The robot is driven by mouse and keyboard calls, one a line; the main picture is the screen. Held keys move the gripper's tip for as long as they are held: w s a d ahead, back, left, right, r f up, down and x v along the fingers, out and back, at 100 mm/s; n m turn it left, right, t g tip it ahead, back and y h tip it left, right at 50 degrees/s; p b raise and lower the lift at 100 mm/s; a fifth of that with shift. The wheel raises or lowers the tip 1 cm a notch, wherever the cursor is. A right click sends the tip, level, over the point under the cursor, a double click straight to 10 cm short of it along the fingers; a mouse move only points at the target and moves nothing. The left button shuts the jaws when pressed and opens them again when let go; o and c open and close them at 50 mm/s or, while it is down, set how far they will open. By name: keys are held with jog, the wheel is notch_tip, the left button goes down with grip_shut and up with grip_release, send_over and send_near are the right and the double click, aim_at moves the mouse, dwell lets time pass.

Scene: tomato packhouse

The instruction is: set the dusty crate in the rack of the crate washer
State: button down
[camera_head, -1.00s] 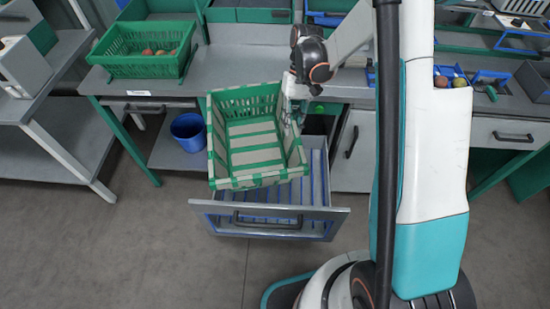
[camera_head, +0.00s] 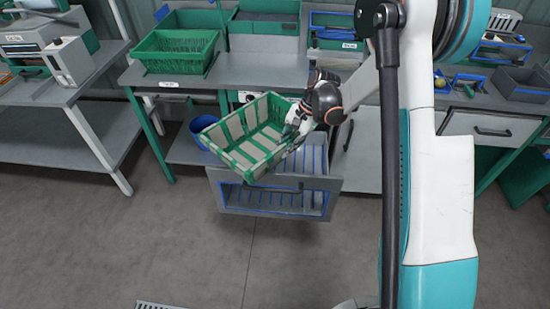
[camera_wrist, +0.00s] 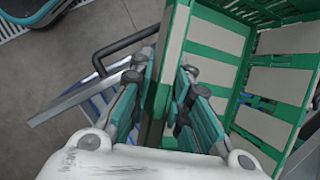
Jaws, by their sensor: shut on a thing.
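The dusty crate (camera_head: 226,151) is green with pale grey-beige patches on its walls and floor. It hangs tilted and turned at an angle, and it looks empty. My gripper (camera_head: 288,138) is shut on its right-hand wall. In the wrist view my gripper (camera_wrist: 163,82) has a finger on each side of the crate's wall (camera_wrist: 172,45). A grey pulled-out rack drawer (camera_head: 323,182) with blue slats lies below and to the right. The crate hides the drawer's left part. I cannot tell whether the crate touches the drawer's edge.
A blue bucket (camera_head: 199,130) stands on the low shelf behind the crate's left end. Another green crate (camera_head: 173,52) sits on the bench above. A grey shelf table (camera_head: 60,90) stands at the left. The floor in front is clear. A floor grate (camera_head: 158,305) shows at the bottom.

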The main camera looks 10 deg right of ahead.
jog(key=w+m, duration=0.1)
jog(key=w+m+t, duration=0.1)
jog(key=w+f+m, duration=0.1)
jog(key=m, duration=0.1)
jog(key=shift+w+a+t+b, duration=0.3)
jog(key=shift+w+a+t, duration=0.05)
jog(key=shift+a+t, duration=0.05)
jog(key=w+f+m+t+b, duration=0.1)
jog(key=w+f+m+b, duration=0.1)
jog(key=f, duration=0.7)
jog(key=w+f+m+h+b, duration=0.1)
jog(key=f+b, duration=0.3)
jog(key=f, duration=0.5)
jog(key=w+f+m+t+b, duration=0.1)
jog(key=w+f+m+b, duration=0.1)
jog(key=f, duration=0.8)
jog(key=shift+w+a+m+t+h+b, duration=0.3)
jog(key=shift+a+m+b, duration=0.15)
jog(key=shift+m, duration=0.25)
jog(key=shift+f, duration=0.4)
jog(key=c, duration=1.4)
grip_release()
